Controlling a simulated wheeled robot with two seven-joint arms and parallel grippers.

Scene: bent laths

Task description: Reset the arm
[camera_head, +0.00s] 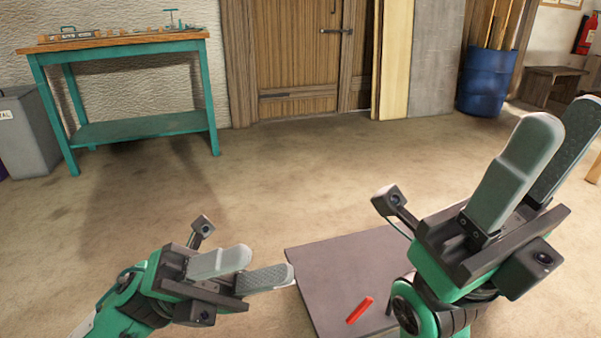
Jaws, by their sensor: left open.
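My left gripper (268,267) is low at the centre left, its two grey fingers pointing right. It is open, with nothing seen between the fingers. My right gripper (567,118) is raised at the right, closer to the camera, its fingers pointing up and to the right. A gap shows between its fingers and it is open and empty. A short red bar (359,310) lies on a flat grey-brown surface (340,265) between the two arms. The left fingertips overlap this surface's left edge in the picture; I cannot tell their height above it. My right arm hides its right part.
A green workbench (130,43) with tools on its wooden top stands at the back left, beside a grey bin (25,135). A wooden door (295,60), leaning boards (397,60) and a blue barrel (487,80) line the back. The middle floor is clear.

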